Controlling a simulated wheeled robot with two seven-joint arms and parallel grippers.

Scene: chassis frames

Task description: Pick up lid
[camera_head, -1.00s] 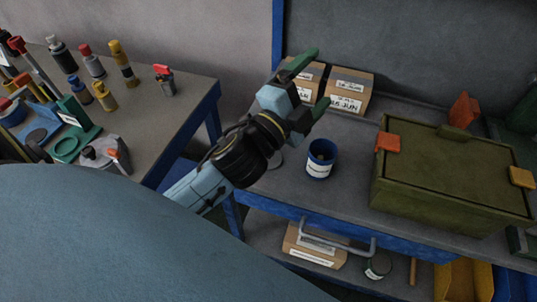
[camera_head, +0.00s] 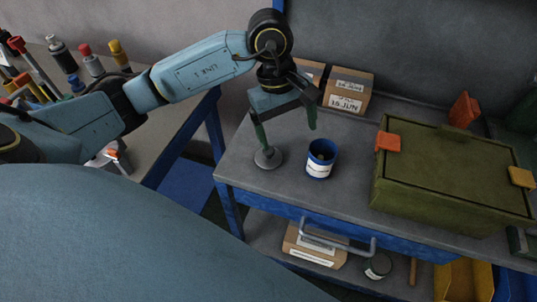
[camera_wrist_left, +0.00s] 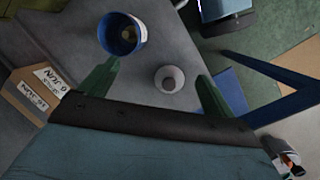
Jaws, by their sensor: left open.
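The lid (camera_head: 268,158) is a small grey disc lying on the grey workbench, left of a blue cup. It also shows in the left wrist view (camera_wrist_left: 169,79), round and pale, in the gap between my two green fingers. My left gripper (camera_head: 287,133) is open and empty, pointing down over the bench near the lid and the cup. In the head view one finger overlaps the lid's upper part; I cannot tell if it touches. The blue cup (camera_head: 321,159) with a white label stands upright; the left wrist view shows it beyond the other finger (camera_wrist_left: 122,34). My right gripper is not in view.
An olive green case (camera_head: 450,185) with orange latches fills the bench's right side. Cardboard boxes (camera_head: 347,91) stand behind my gripper. A second table (camera_head: 175,100) with bottles and tools is at left, across a gap. The bench front around the lid is clear.

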